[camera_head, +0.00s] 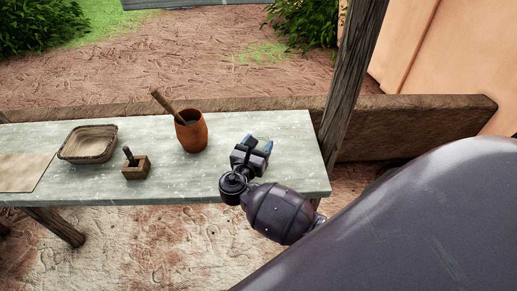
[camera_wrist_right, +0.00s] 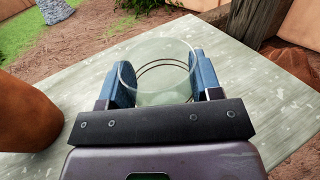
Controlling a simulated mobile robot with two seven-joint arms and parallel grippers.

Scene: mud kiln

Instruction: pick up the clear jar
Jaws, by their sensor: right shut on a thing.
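The clear jar (camera_wrist_right: 158,75) shows in the right wrist view, see-through with a round rim, between the two blue fingers of my right gripper (camera_wrist_right: 162,80). The fingers are shut on its sides. In the head view my right gripper (camera_head: 260,146) is over the right end of the table, and the jar is hard to make out there. Whether the jar's base touches the tabletop cannot be told. My left gripper is not in view.
A clay pot (camera_head: 191,133) with a stick in it stands left of my right gripper. A small wooden box (camera_head: 136,170) and a basket (camera_head: 88,155) are farther left on the pale table (camera_head: 80,200). A wooden post (camera_head: 346,80) rises at the table's right end.

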